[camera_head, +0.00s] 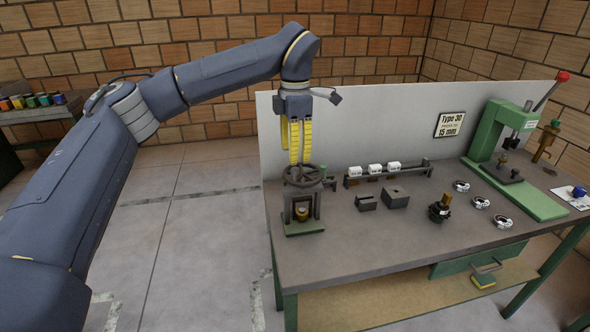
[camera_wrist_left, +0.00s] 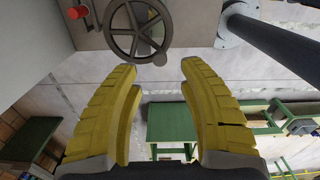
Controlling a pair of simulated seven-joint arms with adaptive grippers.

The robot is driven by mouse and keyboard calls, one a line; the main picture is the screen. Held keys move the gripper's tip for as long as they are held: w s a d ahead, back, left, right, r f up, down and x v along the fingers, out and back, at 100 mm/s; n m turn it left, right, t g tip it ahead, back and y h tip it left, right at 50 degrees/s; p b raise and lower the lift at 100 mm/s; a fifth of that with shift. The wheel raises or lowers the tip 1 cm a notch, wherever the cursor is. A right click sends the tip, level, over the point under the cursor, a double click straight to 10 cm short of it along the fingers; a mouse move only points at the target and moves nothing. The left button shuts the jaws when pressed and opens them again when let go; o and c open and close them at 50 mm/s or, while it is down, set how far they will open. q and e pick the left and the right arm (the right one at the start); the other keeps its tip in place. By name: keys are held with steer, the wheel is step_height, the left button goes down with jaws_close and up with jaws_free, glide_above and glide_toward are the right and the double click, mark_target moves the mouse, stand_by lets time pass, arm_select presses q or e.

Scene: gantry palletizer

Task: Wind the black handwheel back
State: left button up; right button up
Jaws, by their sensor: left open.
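The black handwheel (camera_head: 303,183) lies flat on top of a small press frame with a green base (camera_head: 304,229), at the left end of the workbench. A brass-coloured piece (camera_head: 302,213) sits inside the frame below the wheel. My left gripper (camera_head: 297,158) points down at the wheel, its yellow fingers open. In the left wrist view the handwheel (camera_wrist_left: 137,30) shows its spokes and hub just beyond the open fingertips (camera_wrist_left: 160,68), with nothing between them. A small round knob (camera_wrist_left: 160,59) sits at its rim. I cannot tell whether a finger touches the wheel.
A green lever press (camera_head: 505,150) stands at the far right. A grey panel (camera_head: 380,125) closes the back.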

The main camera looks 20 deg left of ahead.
mark_target(295, 168)
arm_select(q)
steer(key=shift+f, duration=2.85)
jaws_close()
